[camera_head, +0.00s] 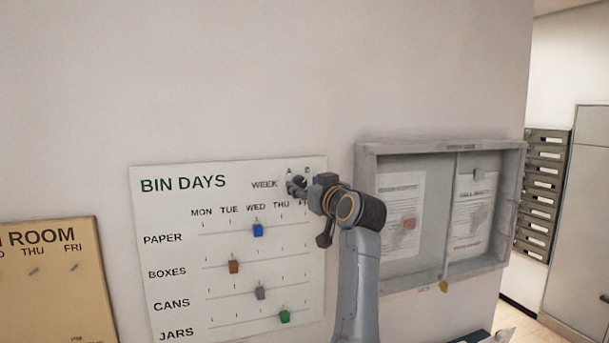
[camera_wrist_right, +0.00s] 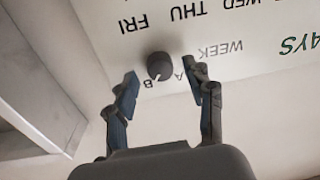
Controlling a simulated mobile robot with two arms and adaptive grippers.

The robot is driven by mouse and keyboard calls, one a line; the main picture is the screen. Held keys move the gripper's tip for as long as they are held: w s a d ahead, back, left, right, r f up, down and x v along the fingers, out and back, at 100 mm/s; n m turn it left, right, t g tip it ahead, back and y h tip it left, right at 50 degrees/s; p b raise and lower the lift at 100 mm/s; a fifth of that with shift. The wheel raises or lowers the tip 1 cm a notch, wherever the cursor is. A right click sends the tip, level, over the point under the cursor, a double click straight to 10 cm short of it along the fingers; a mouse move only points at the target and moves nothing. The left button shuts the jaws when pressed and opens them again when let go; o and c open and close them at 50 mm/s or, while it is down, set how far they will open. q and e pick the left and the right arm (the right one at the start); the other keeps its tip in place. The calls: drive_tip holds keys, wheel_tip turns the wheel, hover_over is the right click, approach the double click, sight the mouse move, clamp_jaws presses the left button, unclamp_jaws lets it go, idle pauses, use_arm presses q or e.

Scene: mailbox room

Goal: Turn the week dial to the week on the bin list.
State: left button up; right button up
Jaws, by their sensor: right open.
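The week dial (camera_wrist_right: 160,66) is a small dark round knob on the white BIN DAYS board (camera_head: 160,210), beside the word WEEK and the letters A and B. In the right wrist view, which shows the board upside down, its pale mark appears to face the B. My right gripper (camera_wrist_right: 164,88) is open, its fingertips on either side of the dial and apart from it. In the head view the right gripper (camera_head: 297,187) covers the dial. Two printed sheets, left (camera_head: 400,215) and right (camera_head: 475,212), hang in a grey notice case; their small text is unreadable, so I cannot tell which is the bin list.
The notice case (camera_head: 446,150) projects from the wall just right of my right arm. Coloured sliders, such as the blue one (camera_head: 258,230), sit on the board's lines below the dial. A tan ROOM board (camera_head: 50,290) hangs at the left. The wall above is clear.

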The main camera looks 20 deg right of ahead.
drive_tip(key=shift+w, duration=0.55)
clamp_jaws()
